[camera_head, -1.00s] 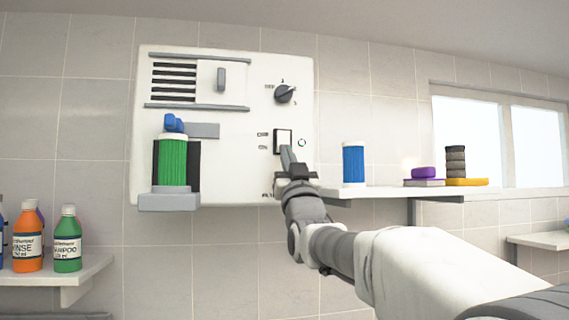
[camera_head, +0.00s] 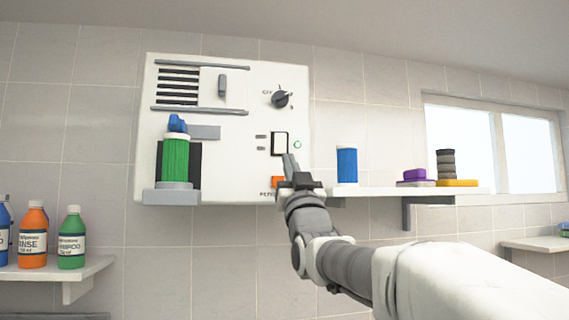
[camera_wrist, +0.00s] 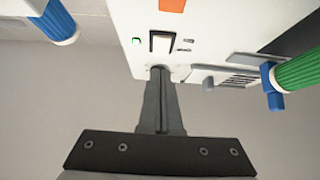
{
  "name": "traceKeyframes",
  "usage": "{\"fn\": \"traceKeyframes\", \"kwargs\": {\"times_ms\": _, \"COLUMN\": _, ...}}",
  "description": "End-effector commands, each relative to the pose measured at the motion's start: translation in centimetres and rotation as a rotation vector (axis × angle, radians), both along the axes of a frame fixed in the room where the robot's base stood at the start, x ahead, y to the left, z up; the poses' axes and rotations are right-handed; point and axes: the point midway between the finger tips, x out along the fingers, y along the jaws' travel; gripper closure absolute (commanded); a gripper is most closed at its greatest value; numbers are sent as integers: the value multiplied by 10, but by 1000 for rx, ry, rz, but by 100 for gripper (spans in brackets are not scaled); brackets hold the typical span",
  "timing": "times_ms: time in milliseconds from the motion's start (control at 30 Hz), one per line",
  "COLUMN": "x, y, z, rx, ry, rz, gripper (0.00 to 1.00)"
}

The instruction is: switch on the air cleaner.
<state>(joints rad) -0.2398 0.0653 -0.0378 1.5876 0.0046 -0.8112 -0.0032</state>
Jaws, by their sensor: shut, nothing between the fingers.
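The air cleaner (camera_head: 225,130) is a white wall unit with a vent, a slider and a dark dial (camera_head: 281,99). Its black-framed white rocker switch (camera_head: 279,143) is on the lower right, also seen in the wrist view (camera_wrist: 160,42). A small round indicator (camera_head: 297,145) beside it shows green, as it does in the wrist view (camera_wrist: 136,41). My gripper (camera_head: 288,158) is shut and empty, its tips just below the switch. In the wrist view the fingertips (camera_wrist: 159,70) seem a little apart from the switch.
An orange patch (camera_head: 278,182) is partly behind my gripper. A green cylinder (camera_head: 175,160) stands in a grey holder on the unit. A right shelf (camera_head: 380,191) bears a blue cylinder (camera_head: 347,165). Bottles (camera_head: 33,235) stand on the left shelf.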

Motion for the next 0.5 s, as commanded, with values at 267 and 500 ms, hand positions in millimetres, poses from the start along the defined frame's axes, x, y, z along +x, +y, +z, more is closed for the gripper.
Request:
{"fn": "traceKeyframes", "kwargs": {"times_ms": 267, "x": -30, "y": -7, "z": -44, "rx": 0, "ry": 1, "rz": -1, "gripper": 100}}
{"fn": "traceKeyframes", "kwargs": {"times_ms": 500, "x": -42, "y": -9, "z": -58, "rx": 0, "ry": 1, "rz": -1, "gripper": 100}}
